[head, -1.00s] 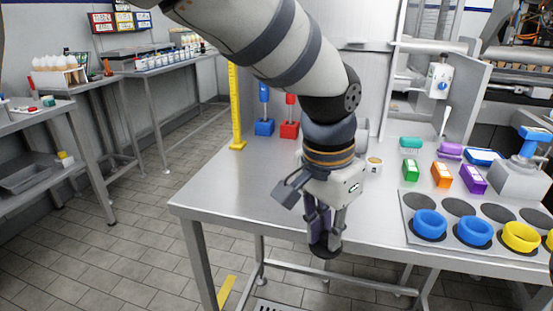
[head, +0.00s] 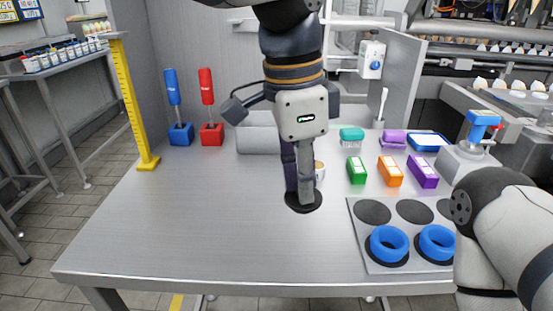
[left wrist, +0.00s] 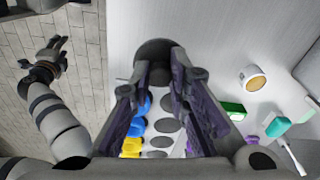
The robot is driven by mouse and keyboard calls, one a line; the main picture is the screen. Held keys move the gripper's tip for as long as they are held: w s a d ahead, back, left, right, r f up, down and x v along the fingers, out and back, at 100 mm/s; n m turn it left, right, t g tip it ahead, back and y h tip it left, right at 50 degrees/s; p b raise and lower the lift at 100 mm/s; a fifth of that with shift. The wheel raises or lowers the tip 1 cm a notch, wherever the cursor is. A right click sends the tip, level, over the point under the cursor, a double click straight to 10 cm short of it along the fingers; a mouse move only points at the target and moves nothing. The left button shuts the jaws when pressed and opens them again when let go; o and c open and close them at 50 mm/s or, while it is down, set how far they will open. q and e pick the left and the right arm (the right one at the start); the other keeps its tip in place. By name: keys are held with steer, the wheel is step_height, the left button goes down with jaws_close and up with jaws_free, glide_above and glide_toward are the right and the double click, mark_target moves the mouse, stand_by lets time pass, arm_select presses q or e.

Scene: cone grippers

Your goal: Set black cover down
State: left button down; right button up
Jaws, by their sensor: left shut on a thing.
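The black cover (head: 304,206) is a dark round disc at the tips of my left gripper (head: 301,188), over the middle of the metal table (head: 200,225). In the left wrist view the cover (left wrist: 155,50) shows as a dark disc between the two fingertips (left wrist: 155,72). My left gripper is shut on it and points down. I cannot tell whether the cover touches the table or hangs just above it. My right gripper (left wrist: 50,58) shows in the left wrist view, beyond the table edge, with its fingers spread and empty.
A grey plate (head: 360,252) with dark round spots and blue rings (head: 388,243) lies to the right. Green (head: 356,171), orange (head: 390,171) and purple (head: 422,171) boxes stand behind it. A small round cup (head: 319,171) is close behind the gripper.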

arm_select(q)
steer(key=a+f, duration=0.1)
steer(key=f, duration=0.1)
steer(key=a+f, duration=0.1)
steer(key=f, duration=0.1)
steer(key=a+f, duration=0.1)
steer(key=f, duration=0.2)
steer(key=shift+w+a, duration=0.15)
steer(key=shift+w, duration=0.25)
steer(key=shift+f, duration=0.25)
steer(key=c, duration=1.5)
jaws_free()
steer(key=shift+f, duration=0.1)
steer(key=shift+c, duration=0.2)
step_height(320, 180, up, 12)
steer(key=a, duration=0.1)
steer(key=shift+s+a, duration=0.15)
